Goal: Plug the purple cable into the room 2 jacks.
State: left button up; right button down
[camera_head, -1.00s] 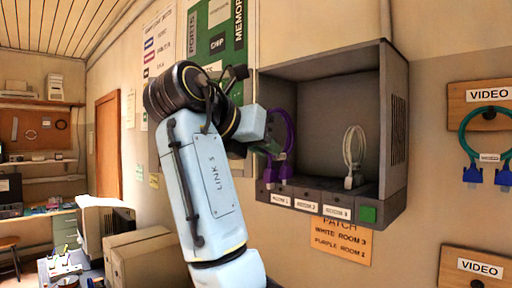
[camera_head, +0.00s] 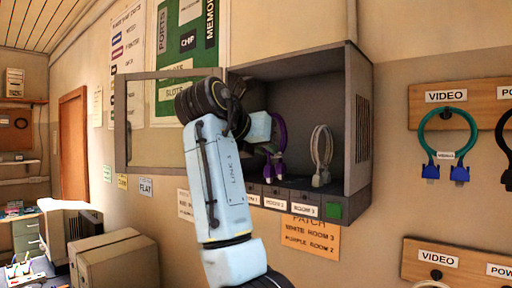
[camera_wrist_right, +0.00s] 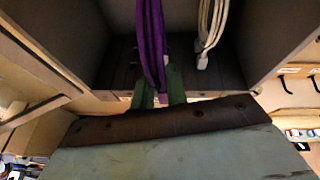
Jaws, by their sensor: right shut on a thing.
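The purple cable (camera_head: 279,133) is a loop with its plug ends down, inside the open grey wall box (camera_head: 357,120). My right gripper (camera_wrist_right: 161,88) is shut on it; its green fingers close on the lower part of the cable in the right wrist view. The plug ends hang above the ledge over the room 2 label (camera_head: 274,202). The jacks beneath are hidden, and I cannot tell whether the plugs touch them. A white cable (camera_head: 321,148) stands to the right, above the room 3 label (camera_head: 306,210). My left gripper is not in view.
A glazed door (camera_head: 122,130) stands open at the box's left. A green button (camera_head: 334,210) is on the ledge's right end. An orange note (camera_head: 310,238) below reads white room 3, purple room 2. Video cable boards (camera_head: 465,100) hang at right.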

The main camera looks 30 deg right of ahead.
aim_at(284, 143)
jog(key=shift+w+d, duration=0.6)
jog(key=shift+d, duration=0.85)
jog(key=shift+w+d, duration=0.6)
jog(key=shift+d, duration=0.9)
jog(key=shift+w+d, duration=0.6)
jog(key=shift+d, duration=0.85)
jog(key=shift+m, duration=0.5)
jog(key=shift+a, duration=0.2)
jog(key=shift+f, duration=1.05)
dwell(0.7)
jog(key=c, duration=0.7)
grip_release()
